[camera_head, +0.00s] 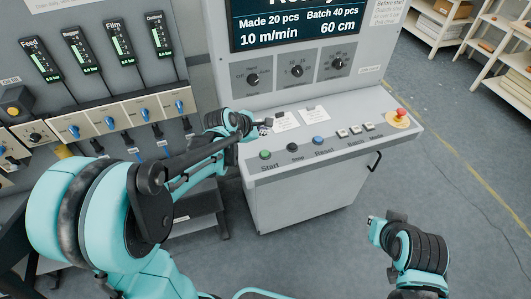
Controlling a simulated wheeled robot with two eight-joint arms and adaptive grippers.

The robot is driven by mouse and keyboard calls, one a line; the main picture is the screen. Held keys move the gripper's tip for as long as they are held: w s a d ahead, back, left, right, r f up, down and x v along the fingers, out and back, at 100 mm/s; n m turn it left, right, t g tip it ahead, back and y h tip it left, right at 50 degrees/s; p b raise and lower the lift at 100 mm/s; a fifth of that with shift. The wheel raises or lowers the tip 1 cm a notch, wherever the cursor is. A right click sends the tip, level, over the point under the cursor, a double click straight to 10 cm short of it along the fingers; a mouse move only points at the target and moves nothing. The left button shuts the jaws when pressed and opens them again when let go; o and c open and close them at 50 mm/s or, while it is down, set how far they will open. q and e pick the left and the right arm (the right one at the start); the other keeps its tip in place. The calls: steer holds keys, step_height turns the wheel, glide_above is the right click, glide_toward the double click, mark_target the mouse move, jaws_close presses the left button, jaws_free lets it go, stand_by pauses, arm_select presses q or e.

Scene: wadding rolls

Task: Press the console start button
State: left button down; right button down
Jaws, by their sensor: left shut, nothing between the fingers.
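The console (318,195) is a grey cabinet with a sloped top panel. The green start button (265,154) sits at the left of its front row, above the printed word Start. My left gripper (265,127) is shut and empty. In the picture it shows just above the start button, near the panel's left edge; it looks apart from the button, though its height over the panel is hard to judge. Part of my right arm (412,250) shows at the lower right, but I cannot make out its gripper.
Right of the start button are a black stop button (292,147), a blue reset button (318,140), small white switches (355,130) and a red emergency stop (401,113). Paper labels (286,121) lie behind. A screen (296,22) stands above. A valve panel (115,117) is at left.

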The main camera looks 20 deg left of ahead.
mark_target(264, 154)
arm_select(q)
steer(key=shift+f+b, duration=3.5)
steer(key=shift+f, duration=0.85)
steer(key=shift+f+b, duration=0.35)
steer(key=shift+f, duration=0.1)
steer(key=shift+f+b, duration=0.35)
steer(key=shift+f, duration=0.05)
steer(key=shift+r, duration=0.15)
steer(key=shift+r+p, duration=0.7)
steer(key=shift+r, duration=0.05)
step_height(264, 154, up, 5)
steer(key=p, duration=0.4)
